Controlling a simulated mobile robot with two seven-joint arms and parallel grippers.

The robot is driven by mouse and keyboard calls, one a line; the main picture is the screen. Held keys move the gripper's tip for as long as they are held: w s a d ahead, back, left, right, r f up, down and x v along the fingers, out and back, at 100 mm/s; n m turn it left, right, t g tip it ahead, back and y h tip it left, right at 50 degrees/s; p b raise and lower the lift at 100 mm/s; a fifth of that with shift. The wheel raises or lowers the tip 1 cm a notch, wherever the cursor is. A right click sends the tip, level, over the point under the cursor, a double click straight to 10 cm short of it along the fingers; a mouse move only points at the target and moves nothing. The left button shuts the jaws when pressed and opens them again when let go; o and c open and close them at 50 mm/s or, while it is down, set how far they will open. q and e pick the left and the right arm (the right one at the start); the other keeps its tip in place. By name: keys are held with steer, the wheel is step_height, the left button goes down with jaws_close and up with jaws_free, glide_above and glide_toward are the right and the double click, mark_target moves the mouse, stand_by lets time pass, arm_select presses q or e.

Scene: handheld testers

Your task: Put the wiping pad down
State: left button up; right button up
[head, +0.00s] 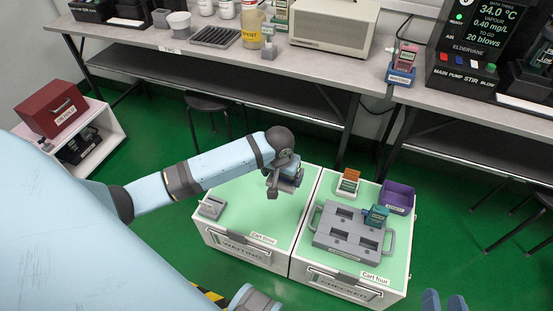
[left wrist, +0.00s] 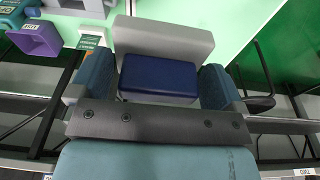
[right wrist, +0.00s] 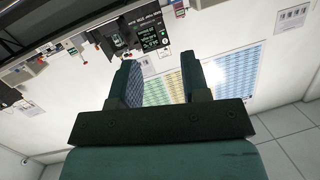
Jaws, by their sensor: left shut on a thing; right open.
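My left gripper (head: 277,187) is above the right part of the green top of Cart three (head: 240,200). In the left wrist view its fingers (left wrist: 157,84) are shut on the dark blue block of what looks like the wiping pad (left wrist: 158,90), with a wide grey slab (left wrist: 165,42) beyond it. In the head view the pad is small and partly hidden by the gripper; I cannot tell its gap above the cart top. My right gripper (head: 444,301) is at the lower right edge of the head view. Its fingers (right wrist: 162,85) are apart and empty.
A small grey holder (head: 212,207) stands at Cart three's left. Cart three's middle is clear. A bench (head: 330,65) stands behind.

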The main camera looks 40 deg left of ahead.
arm_select(q)
steer(key=f, duration=0.2)
steer(key=s+f+b, duration=0.1)
steer(key=s+a+f, duration=0.1)
steer(key=f, duration=0.1)
steer(key=shift+a+f, duration=0.1)
steer(key=shift+f, duration=0.2)
arm_select(e)
step_height(320, 180, up, 6)
steer(key=a+t+y+b, duration=0.3)
steer(key=b, duration=0.1)
arm_select(q)
step_height(320, 180, down, 19)
steer(key=b, duration=0.4)
steer(key=shift+w+f+b, duration=0.1)
steer(key=shift+b, duration=0.2)
arm_select(e)
step_height(320, 180, down, 6)
steer(key=shift+w+a+r+n+g, duration=0.15)
steer(key=shift+n+g, duration=0.25)
steer(key=shift+g, duration=0.7)
arm_select(q)
steer(key=o, duration=0.5)
steer(key=shift+f, duration=0.1)
steer(key=shift+c, duration=0.2)
